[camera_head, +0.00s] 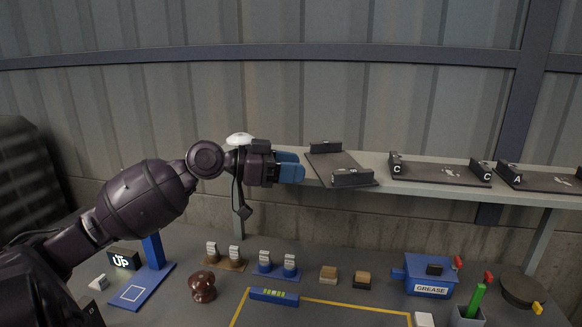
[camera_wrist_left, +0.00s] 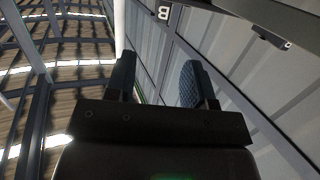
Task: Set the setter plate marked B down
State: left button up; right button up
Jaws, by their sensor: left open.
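A dark setter plate (camera_head: 338,163) with raised end blocks lies on the grey shelf (camera_head: 384,180), turned askew compared with the other plates. Its letter is not readable in the head view. My left gripper (camera_head: 291,167), with blue fingers, is just left of the askew plate at about shelf height. It is open, with nothing between its fingers in the left wrist view (camera_wrist_left: 157,82). My right gripper is not in view.
Plates marked C (camera_head: 440,173) and A (camera_head: 540,181) lie farther right on the shelf. On the bench below stand a brown insulator (camera_head: 202,287), a blue GREASE box (camera_head: 430,277), a blue stand (camera_head: 154,252) and several small blocks. A corrugated wall rises behind.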

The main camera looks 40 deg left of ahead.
pick_arm(q)
jog(key=w+a+r+m+t+y+b, duration=0.1)
jog(key=w+a+r+m+t+y, duration=0.4)
jog(key=r, duration=0.3)
jog(key=s+d+r+m+t+h, duration=0.2)
jog(key=d+r+m+t+h, duration=0.3)
jog(key=m, duration=0.8)
jog(key=s+d+m+g+h+b, duration=0.1)
jog(key=s+d+m+g+h, duration=0.1)
jog(key=m+g+h, duration=0.55)
jog(key=m+g+y, duration=0.5)
jog(key=m+y, duration=0.4)
jog(key=m, duration=0.2)
send_near(349, 172)
jog(key=x, duration=0.3)
jog(key=shift+w+f+n+b, duration=0.2)
jog(key=shift+f+n+b, duration=0.05)
jog(key=shift+b, duration=0.1)
jog(key=shift+x, duration=3.4)
jog(key=shift+r, duration=0.15)
